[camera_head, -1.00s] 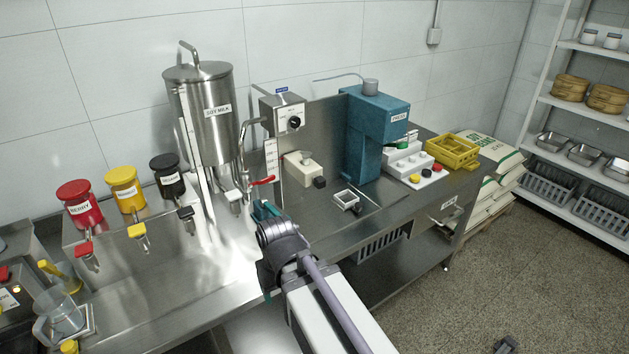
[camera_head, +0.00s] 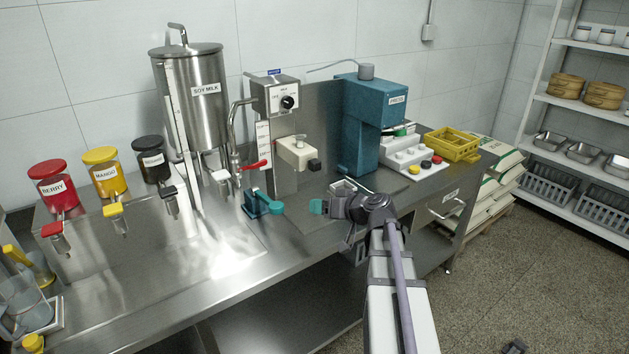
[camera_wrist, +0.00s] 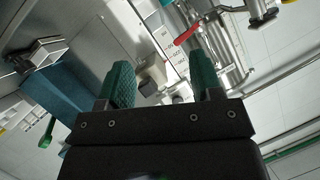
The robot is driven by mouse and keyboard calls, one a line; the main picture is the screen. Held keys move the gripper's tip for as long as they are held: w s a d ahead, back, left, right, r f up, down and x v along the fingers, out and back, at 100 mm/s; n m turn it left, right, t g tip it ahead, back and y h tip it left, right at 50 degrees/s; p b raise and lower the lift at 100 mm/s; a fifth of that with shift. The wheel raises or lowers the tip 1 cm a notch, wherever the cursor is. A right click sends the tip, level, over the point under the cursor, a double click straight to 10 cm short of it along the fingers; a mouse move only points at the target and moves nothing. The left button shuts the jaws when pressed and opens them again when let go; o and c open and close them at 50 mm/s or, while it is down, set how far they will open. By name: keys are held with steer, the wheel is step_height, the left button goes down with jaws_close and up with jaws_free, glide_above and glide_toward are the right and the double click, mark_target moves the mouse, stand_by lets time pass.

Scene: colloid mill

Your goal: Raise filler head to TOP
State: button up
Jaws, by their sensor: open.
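The filler head (camera_head: 297,153) is an off-white block with a dark knob (camera_head: 314,165), on a steel upright below the dial box. A white scale card (camera_head: 263,142) stands to its left. My gripper (camera_head: 318,206) is below and slightly right of the head in the head view, apart from it. In the wrist view my gripper (camera_wrist: 161,82) shows two separated teal fingers with nothing held. The pale filler head (camera_wrist: 153,72) appears beyond the gap between them, partly hidden. The scale card (camera_wrist: 174,45) is behind the fingers. I cannot read the head's level on the scale.
A teal lever device (camera_head: 262,203) stands on the bench left of my gripper. A red tap handle (camera_head: 257,165) is left of the head. The blue press (camera_head: 368,120) and a button panel (camera_head: 407,155) stand to the right. The steel tank (camera_head: 190,95) is at left.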

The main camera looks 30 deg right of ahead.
mark_target(318, 163)
steer(key=w+d+r+n+t+h, duration=0.2)
steer(key=w+d+r+t+h, duration=0.1)
steer(key=d+r+t, duration=0.25)
steer(key=shift+g, duration=0.25)
steer(key=w, duration=0.3)
steer(key=w+a, duration=0.1)
steer(key=w, duration=0.7)
steer(key=shift+w+a+r+p, duration=0.1)
steer(key=shift+a+r+p, duration=0.05)
steer(key=shift+r+p, duration=0.15)
steer(key=shift+c, duration=0.4)
jaws_close()
